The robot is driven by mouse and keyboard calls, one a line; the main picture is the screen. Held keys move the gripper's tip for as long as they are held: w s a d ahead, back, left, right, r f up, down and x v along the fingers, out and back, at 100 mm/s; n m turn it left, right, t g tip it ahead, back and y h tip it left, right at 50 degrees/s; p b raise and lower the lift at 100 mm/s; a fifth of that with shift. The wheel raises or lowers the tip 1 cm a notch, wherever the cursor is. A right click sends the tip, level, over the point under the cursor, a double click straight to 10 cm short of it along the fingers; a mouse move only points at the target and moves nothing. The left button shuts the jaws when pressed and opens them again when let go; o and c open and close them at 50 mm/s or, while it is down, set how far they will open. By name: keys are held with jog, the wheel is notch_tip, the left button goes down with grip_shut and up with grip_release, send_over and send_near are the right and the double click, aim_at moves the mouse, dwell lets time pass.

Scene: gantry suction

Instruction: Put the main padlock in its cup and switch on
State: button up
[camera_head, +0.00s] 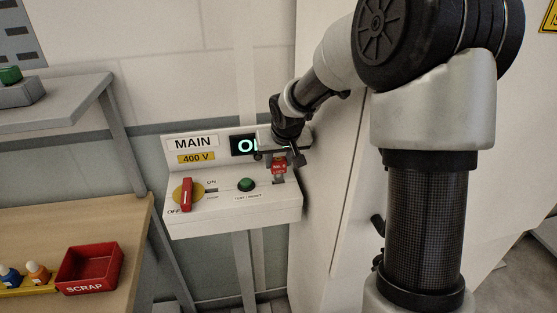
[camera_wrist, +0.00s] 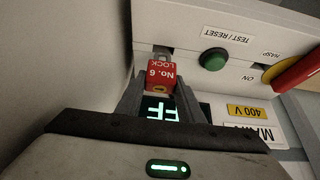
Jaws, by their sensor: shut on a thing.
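The red padlock (camera_head: 280,168) marked "No. 6 LOCK" is at the right end of the white MAIN box (camera_head: 245,211). My gripper (camera_head: 279,158) is shut on it. In the wrist view the padlock (camera_wrist: 161,72) sits between both fingers, its metal shackle pointing away from me toward the box top. I cannot tell whether the shackle touches the box, and no cup is clear. The red switch handle (camera_head: 187,195) sits on a yellow disc near the "OFF" label. The lit display (camera_head: 245,145) is partly hidden by my arm; the wrist view shows "FF" letters.
A green TEST/RESET button (camera_head: 246,184) stands between handle and padlock. A pale cabinet (camera_head: 325,190) rises close on the right. At left are a wooden bench (camera_head: 130,225) with a red SCRAP tray (camera_head: 88,287) and a grey shelf (camera_head: 75,105).

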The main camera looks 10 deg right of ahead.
jog(key=shift+f+b, duration=1.5)
jog(key=shift+f, duration=0.3)
jog(key=o, duration=1.2)
jog(key=p+v, duration=0.2)
jog(key=v, duration=1.5)
jog(key=shift+r, duration=0.25)
